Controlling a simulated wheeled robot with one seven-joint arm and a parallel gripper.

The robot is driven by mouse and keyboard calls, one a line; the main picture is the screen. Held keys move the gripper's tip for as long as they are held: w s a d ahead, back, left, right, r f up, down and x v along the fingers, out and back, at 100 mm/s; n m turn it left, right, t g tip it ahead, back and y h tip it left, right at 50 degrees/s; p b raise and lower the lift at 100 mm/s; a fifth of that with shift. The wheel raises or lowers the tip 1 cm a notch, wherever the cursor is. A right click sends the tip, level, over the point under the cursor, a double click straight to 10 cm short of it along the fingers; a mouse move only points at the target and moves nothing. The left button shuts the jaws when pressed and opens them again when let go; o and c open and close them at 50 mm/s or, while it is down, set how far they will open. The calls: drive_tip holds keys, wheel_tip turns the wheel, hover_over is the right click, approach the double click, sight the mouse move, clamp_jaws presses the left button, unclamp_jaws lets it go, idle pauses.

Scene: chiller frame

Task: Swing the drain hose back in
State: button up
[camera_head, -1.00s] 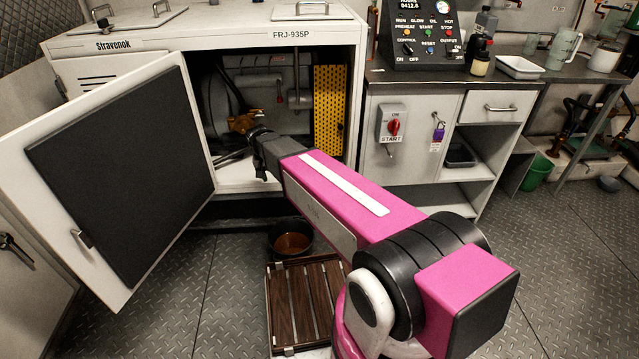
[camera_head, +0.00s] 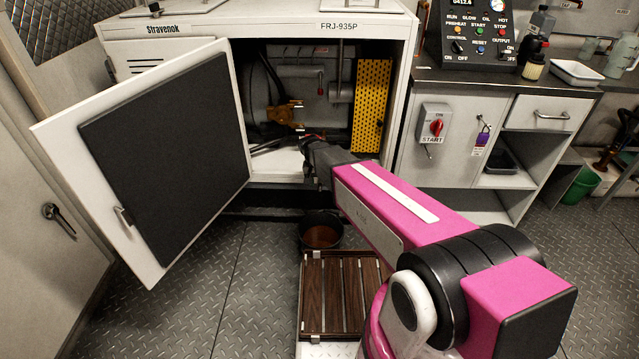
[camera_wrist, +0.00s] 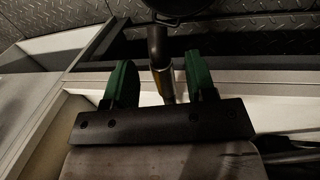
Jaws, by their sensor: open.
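The drain hose (camera_wrist: 157,48) appears to be the dark tube in the wrist view, with a brass-coloured part at its near end. It runs up the picture toward a dark round pan (camera_wrist: 178,8). My gripper (camera_wrist: 160,80) is open, its green fingers on either side of the tube with gaps; I cannot tell any touch. In the head view my gripper (camera_head: 312,152) is at the sill of the open cabinet (camera_head: 275,172), and my arm hides the tube. The pan (camera_head: 322,236) with brown liquid stands on the floor below.
The open cabinet door (camera_head: 170,150) swings out at the left. A slatted wooden grate (camera_head: 340,290) lies in front of the pan. A yellow perforated panel (camera_head: 370,105) and an orange-yellow fitting (camera_head: 285,112) are inside the cabinet. Floor left of the grate is clear.

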drive_tip(key=shift+d+f, duration=0.1)
drive_tip(key=shift+f, duration=0.45)
